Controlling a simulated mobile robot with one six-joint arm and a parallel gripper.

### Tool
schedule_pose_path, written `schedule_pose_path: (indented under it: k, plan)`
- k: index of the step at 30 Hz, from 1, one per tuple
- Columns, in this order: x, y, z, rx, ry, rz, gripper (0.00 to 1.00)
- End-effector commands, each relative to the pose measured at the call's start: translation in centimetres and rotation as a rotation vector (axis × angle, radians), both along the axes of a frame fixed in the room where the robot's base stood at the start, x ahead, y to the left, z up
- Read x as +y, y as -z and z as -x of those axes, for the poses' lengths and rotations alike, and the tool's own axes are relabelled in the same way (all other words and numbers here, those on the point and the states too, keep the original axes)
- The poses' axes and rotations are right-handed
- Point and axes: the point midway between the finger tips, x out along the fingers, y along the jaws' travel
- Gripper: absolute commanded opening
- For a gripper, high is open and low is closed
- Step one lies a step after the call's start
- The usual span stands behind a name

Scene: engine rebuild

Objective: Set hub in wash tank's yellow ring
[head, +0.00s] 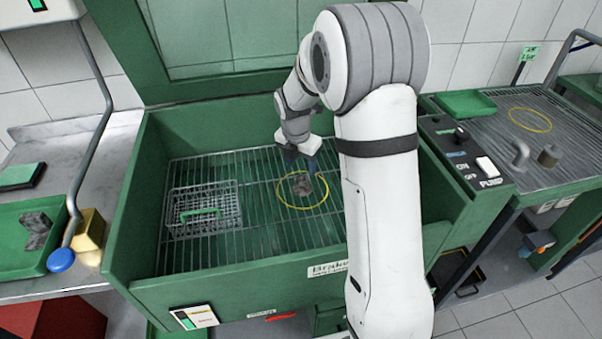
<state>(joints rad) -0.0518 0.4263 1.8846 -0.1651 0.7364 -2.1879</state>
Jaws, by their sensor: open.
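The green wash tank (135,215) stands in the middle of the head view with its lid up and a wire rack inside. The yellow ring (281,199) is marked on the rack, right of its middle. A small grey-brown metal part (303,184), which looks like the hub, rests inside the ring; its exact shape is too small to tell. My gripper (301,162) is open, just above and behind this part, and appears apart from it. My arm covers the right part of the tank.
A wire basket (203,210) with a green handle sits on the rack's left. A green tray (18,262) with grey parts (36,230) lies on the left bench. The pump switch panel (462,158) is at the tank's right. Another yellow ring (530,119) marks the right bench.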

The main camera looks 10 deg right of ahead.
Motion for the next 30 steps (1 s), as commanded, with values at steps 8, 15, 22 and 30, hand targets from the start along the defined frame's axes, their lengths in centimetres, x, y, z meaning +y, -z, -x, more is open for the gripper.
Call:
schedule_pose_path:
  k: [8, 15, 22, 30]
  plan:
    - [0.5, -4.3, 0.4, -0.001, -0.001, 0.000, 0.56]
    - [0.3, -6.6, 2.5, -0.027, 0.174, -0.029, 0.56]
    - [-0.4, -10.3, 9.5, -0.099, 0.772, -0.129, 0.56]
    - [-0.8, -12.6, 18.5, -0.157, 1.537, -0.271, 0.56]
